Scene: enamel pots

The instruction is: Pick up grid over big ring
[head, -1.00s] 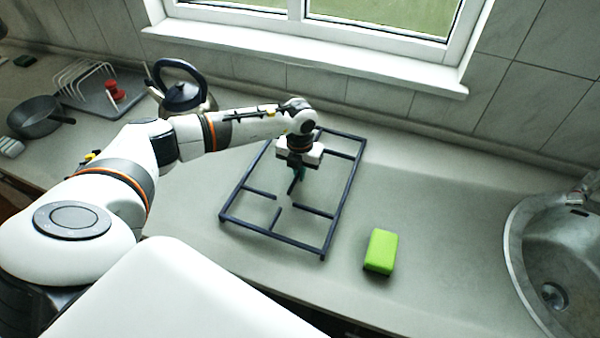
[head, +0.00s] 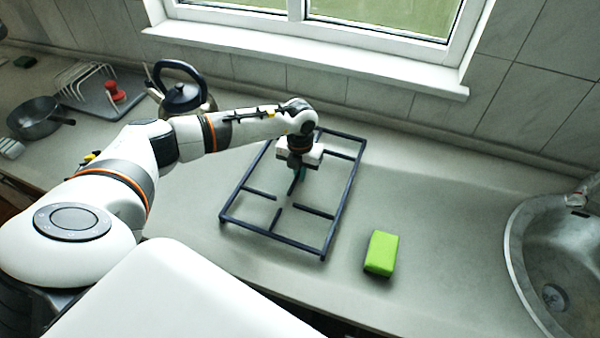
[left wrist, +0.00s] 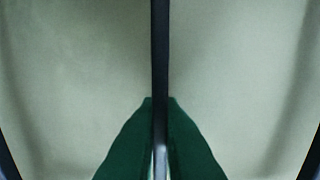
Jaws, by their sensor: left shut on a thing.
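The grid (head: 337,211) is a dark blue-black rectangular frame with short inward bars, on the grey counter. My left gripper (head: 297,186) points down over the middle of the grid and is shut on one of its bars. In the left wrist view the dark bar (left wrist: 160,55) runs down between the two green fingertips (left wrist: 160,125), which touch it from both sides. I cannot tell whether the grid is lifted off the counter. No big ring can be made out. My right gripper is not in view.
A green sponge (head: 381,253) lies right of the grid, and a round metal sink (head: 515,245) is at the far right. A dark kettle (head: 183,96) stands behind my left arm. A pan (head: 34,118) and a dish rack (head: 85,85) are at the far left.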

